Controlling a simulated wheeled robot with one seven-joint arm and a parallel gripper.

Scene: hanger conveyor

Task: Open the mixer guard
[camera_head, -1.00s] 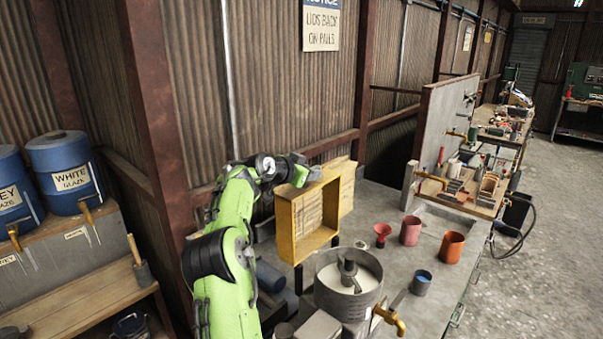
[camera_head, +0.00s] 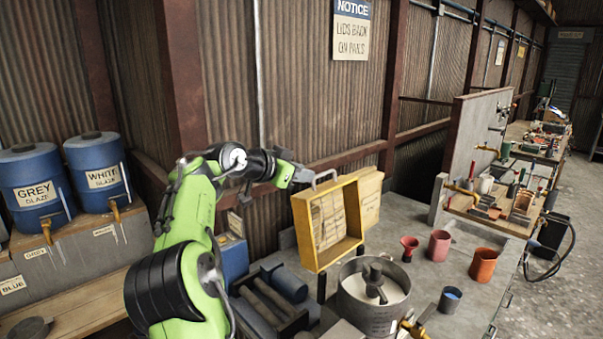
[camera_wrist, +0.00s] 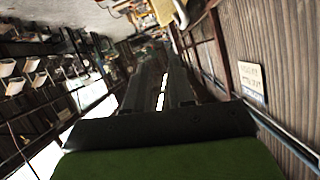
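The mixer (camera_head: 372,318) is a round grey metal drum with a pale inside and a central stirrer, at bottom centre in the head view. The yellow box-like guard (camera_head: 357,205) stands up, slightly tilted, at its back edge, so the drum's top is uncovered. A pale handle (camera_head: 325,176) sits at the guard's upper left; it also shows at the top of the wrist view (camera_wrist: 181,14). My gripper (camera_head: 305,174) is beside the handle, seemingly just apart from it. In the wrist view, the dark fingers (camera_wrist: 167,60) show only a narrow gap; their opening is unclear.
Boards (camera_head: 370,196) lean behind the guard. Blue glaze barrels (camera_head: 36,187) stand at left.

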